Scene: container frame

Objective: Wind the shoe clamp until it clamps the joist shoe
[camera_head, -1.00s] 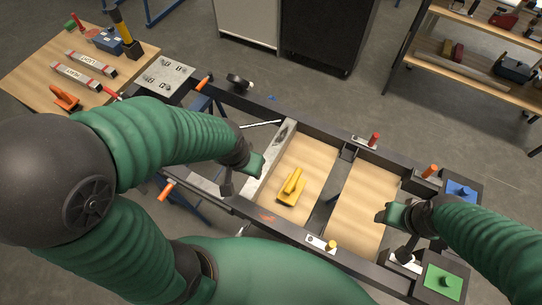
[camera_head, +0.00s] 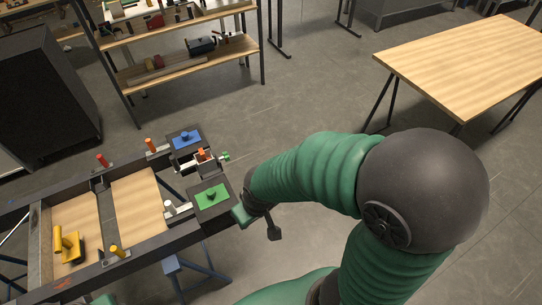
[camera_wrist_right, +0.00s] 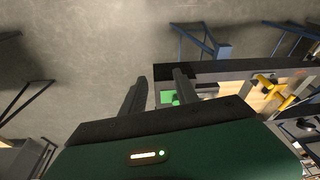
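At the right end of the dark frame, between a blue plate (camera_head: 187,138) and a green plate (camera_head: 211,197), is a small mechanism (camera_head: 204,156) with an orange part and a green knob (camera_head: 226,157). It looks like the shoe clamp, but it is too small to tell whether it grips anything. I cannot clearly make out the joist shoe. My right gripper (camera_head: 257,224) is open and empty, just right of the green plate. My left gripper is out of view.
Red (camera_head: 102,160), orange (camera_head: 151,145) and yellow (camera_head: 116,250) handles stand along the frame. A yellow tool (camera_head: 68,244) lies on a wooden panel. A shelf unit (camera_head: 180,70) stands behind. A wooden table (camera_head: 470,65) is at the right, with clear floor before it.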

